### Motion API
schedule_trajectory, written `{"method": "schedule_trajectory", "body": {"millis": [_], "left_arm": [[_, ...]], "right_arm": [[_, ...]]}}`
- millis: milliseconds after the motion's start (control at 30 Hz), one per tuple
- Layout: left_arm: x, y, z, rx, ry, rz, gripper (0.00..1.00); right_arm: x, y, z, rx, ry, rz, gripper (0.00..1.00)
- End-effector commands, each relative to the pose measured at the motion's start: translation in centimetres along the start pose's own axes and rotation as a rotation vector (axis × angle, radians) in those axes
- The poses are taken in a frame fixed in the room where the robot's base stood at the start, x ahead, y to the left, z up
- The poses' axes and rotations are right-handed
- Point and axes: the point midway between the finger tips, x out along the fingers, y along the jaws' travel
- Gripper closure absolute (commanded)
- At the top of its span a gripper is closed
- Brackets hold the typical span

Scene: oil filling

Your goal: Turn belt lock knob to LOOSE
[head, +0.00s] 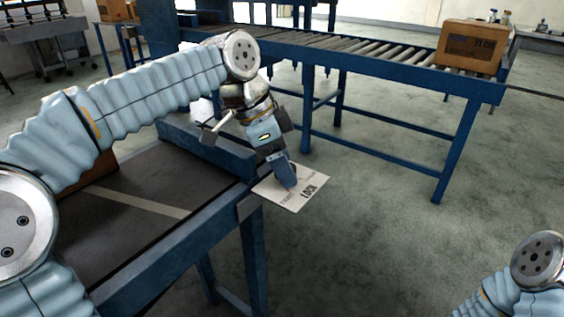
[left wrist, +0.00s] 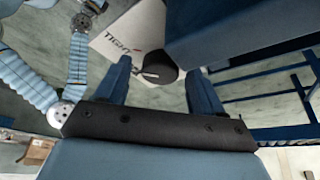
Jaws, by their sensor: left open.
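The white label plate (head: 313,191) sticks out from the end corner of the belt conveyor, with "LOCK" readable on it. In the left wrist view the plate (left wrist: 104,42) shows the word "TIGHT" and a small red mark. The dark round knob (left wrist: 161,66) with a pale pointer stands on it. My right gripper is not in view.
The belt conveyor (head: 140,240) with its blue frame lies under my left arm, with a cardboard box partly behind the arm. A roller conveyor (head: 340,58) carrying a cardboard box (head: 470,47) stands behind. The floor (head: 380,240) between is clear.

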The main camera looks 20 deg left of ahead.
Motion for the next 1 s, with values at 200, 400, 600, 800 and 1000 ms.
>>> {"method": "schedule_trajectory", "body": {"millis": [200,400,600,800,1000], "left_arm": [[-0.03,0.00,-0.01,0.000,0.000,0.000,0.43],[-0.04,-0.01,-0.01,0.000,0.000,0.000,0.73],[-0.05,0.00,-0.01,-0.002,0.000,-0.001,0.86],[-0.09,0.04,-0.06,-0.037,0.001,-0.017,0.86],[-0.12,0.14,-0.11,-0.138,0.001,-0.059,0.86]], "right_arm": [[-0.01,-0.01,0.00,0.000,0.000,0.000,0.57],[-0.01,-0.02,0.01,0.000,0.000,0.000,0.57],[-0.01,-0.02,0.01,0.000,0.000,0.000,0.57],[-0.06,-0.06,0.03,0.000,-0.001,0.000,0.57],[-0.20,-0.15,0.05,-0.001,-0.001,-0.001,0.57]]}}
